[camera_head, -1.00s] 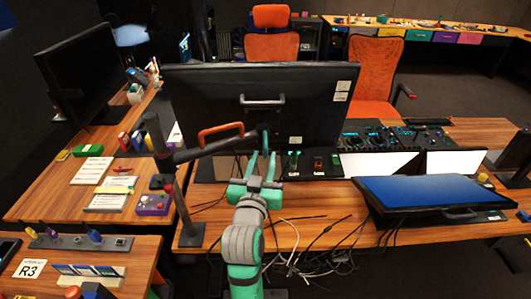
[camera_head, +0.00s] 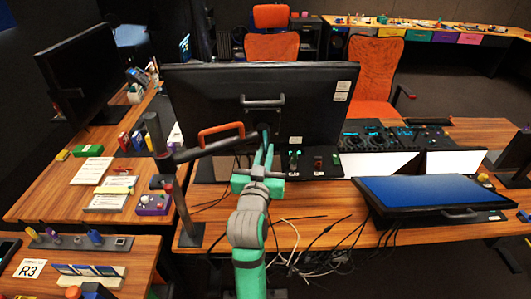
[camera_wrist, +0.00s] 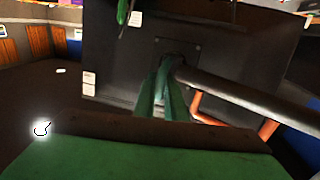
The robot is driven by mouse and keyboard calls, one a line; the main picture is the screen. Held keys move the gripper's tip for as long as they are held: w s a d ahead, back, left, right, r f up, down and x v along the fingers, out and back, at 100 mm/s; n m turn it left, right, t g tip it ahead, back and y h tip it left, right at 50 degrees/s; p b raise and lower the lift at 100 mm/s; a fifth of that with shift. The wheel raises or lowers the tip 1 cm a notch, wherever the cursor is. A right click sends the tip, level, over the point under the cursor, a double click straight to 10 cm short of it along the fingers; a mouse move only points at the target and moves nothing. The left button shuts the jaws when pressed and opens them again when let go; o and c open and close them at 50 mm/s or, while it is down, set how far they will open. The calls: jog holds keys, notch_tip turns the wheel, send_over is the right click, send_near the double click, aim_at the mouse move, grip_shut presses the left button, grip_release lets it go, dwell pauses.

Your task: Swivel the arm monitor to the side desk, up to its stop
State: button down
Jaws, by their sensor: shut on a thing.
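The arm monitor (camera_head: 310,100) is a large black screen seen from behind, with a grey handle on its back and white labels. It hangs at the end of a dark support arm (camera_head: 208,148), which runs from an upright post (camera_head: 184,205) at its left and carries an orange handle (camera_head: 221,133). My gripper (camera_head: 265,148) is shut at the monitor end of this arm, by the mount. The wrist view shows my green fingers (camera_wrist: 160,95) close together at the arm's end near the mounting plate; the exact contact is hidden. The side desk (camera_head: 40,203) is at the left.
A second black monitor (camera_head: 82,75) stands on the side desk, with papers and small boxes. A blue-screened tilted display (camera_head: 420,192) is at the right. Loose cables (camera_head: 310,240) lie on the desk front. Orange chairs (camera_head: 373,75) stand behind.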

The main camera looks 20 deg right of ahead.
jog(key=shift+s+d, duration=0.15)
jog(key=shift+d, duration=1.3)
jog(key=c, duration=1.8)
grip_release()
jog(key=shift+a, duration=0.1)
jog(key=v, duration=1)
jog(key=shift+s+a, duration=0.2)
jog(key=shift+s, duration=0.15)
